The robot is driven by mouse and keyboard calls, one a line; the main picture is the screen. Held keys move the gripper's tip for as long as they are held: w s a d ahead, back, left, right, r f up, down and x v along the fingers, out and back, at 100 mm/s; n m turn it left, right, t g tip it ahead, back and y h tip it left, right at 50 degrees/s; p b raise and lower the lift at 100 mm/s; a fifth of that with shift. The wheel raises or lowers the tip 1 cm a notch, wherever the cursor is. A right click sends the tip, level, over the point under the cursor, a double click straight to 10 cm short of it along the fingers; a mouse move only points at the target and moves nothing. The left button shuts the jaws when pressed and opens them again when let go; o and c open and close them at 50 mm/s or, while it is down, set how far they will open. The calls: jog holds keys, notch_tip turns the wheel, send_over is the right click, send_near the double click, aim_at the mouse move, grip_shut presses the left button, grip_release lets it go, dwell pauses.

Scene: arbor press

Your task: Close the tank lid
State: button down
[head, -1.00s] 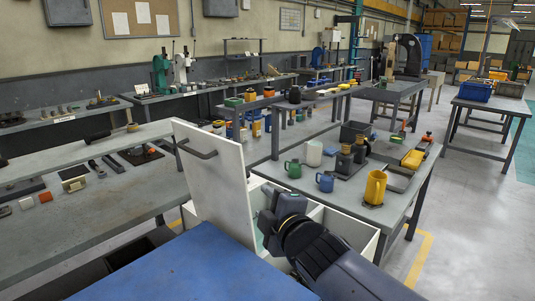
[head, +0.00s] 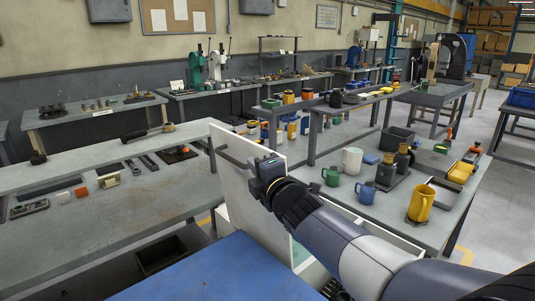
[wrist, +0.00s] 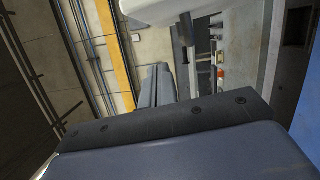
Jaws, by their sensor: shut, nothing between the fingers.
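The tank lid (head: 238,200) is a white panel standing upright, tilted open, in the head view. A grey bar handle (head: 234,160) is on its left-facing side. The white tank (head: 308,268) lies below and right of it, mostly hidden by my arm. In the wrist view the gripper's dark fingers (wrist: 156,88) are together and empty. A pale surface at the top there may be the lid.
A blue surface (head: 210,272) is in front of the tank. A grey bench (head: 110,215) with small parts is at left. A bench at right holds a yellow mug (head: 421,203), a green mug (head: 331,176) and a blue mug (head: 366,192), close behind my arm.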

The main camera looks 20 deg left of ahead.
jog(key=shift+w+d+r+p, duration=0.1)
jog(key=shift+w+d+p, duration=0.15)
jog(key=shift+w+p, duration=0.35)
jog(key=shift+w+d+r+p, duration=0.1)
jog(key=shift+w+d+p, duration=0.2)
jog(key=shift+w, duration=0.4)
jog(key=shift+w+d+r+p, duration=0.1)
jog(key=shift+w+d+p, duration=0.1)
jog(key=shift+w+p, duration=0.4)
